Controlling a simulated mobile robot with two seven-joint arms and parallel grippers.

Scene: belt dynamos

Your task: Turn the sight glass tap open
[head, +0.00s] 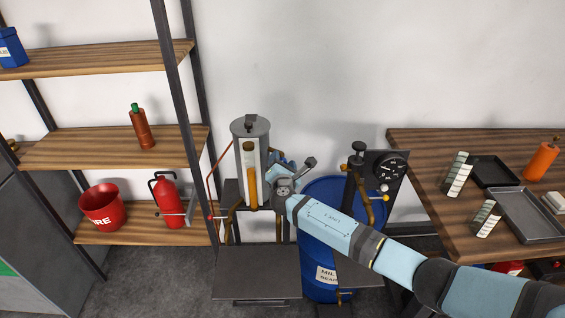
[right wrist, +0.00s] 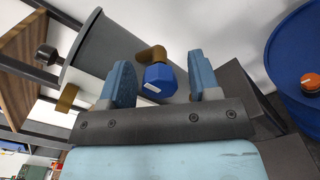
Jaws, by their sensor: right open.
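The oiler (head: 237,130) is a grey cylinder with an amber-filled sight glass (head: 251,178) on its front. My right gripper (head: 277,171) is at the right side of this cylinder. In the right wrist view the cylinder (right wrist: 100,45) lies tilted behind the fingers. There, a blue faceted tap knob (right wrist: 158,78) on a brass elbow (right wrist: 151,53) sits between the two open fingers, with gaps on both sides. In the head view my gripper hides this knob. My left gripper is not in view.
A blue drum (head: 315,240) stands right of the oiler, with a black gauge (head: 390,168) above it. A wooden shelf (head: 150,233) at left holds a red bucket (head: 101,207) and an extinguisher (head: 169,203). A wooden table (head: 430,165) with trays stands at right.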

